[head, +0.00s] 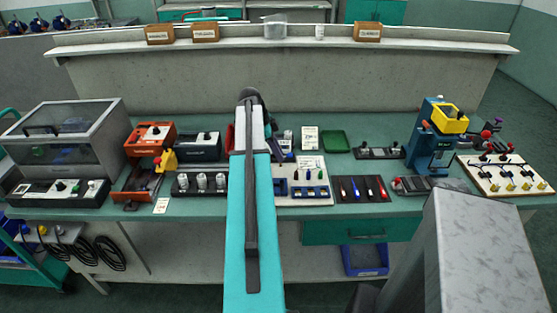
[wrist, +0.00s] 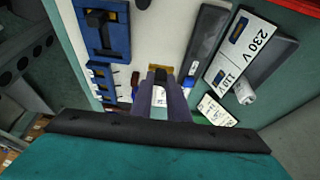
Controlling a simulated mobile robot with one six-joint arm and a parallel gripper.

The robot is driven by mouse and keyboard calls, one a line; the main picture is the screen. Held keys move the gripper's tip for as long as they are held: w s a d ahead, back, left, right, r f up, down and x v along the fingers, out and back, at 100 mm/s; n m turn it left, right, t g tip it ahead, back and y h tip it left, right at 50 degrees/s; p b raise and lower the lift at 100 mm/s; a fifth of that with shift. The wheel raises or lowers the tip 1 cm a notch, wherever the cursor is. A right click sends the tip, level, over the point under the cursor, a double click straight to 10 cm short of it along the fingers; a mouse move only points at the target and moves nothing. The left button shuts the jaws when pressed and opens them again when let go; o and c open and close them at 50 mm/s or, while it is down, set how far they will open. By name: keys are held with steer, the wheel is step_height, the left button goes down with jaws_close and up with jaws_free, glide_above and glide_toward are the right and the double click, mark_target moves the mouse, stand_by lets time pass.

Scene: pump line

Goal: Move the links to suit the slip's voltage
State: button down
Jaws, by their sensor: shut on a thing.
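In the wrist view my gripper (wrist: 160,85) is shut on a small brass-coloured piece (wrist: 161,69), which looks like a link. It is over a pale board (wrist: 160,25) with blue blocks (wrist: 103,28) along its left side. To the right are white plates reading 230 V (wrist: 250,38) and 110 V (wrist: 229,76). A small white slip (wrist: 217,111) with print too small to read lies below them. In the head view the board (head: 312,165) stands on the bench right of my arm, which hides my gripper. Whether the held piece touches the board, I cannot tell.
In the head view a tray of screwdrivers (head: 361,190) lies right of the board, with a green tray (head: 334,141) behind. A blue press-like device (head: 433,140) stands further right. Orange (head: 150,138) and dark units crowd the left. Some bench shows free behind the green tray.

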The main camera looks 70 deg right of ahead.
steer(key=shift+f, duration=0.1)
steer(key=shift+f+p, duration=0.65)
steer(key=shift+f, duration=1.05)
steer(key=shift+f, duration=0.15)
steer(key=c, duration=1.7)
jaws_free()
steer(key=shift+r, duration=0.25)
steer(key=shift+b+v, duration=1.5)
steer(key=shift+v, duration=4.45)
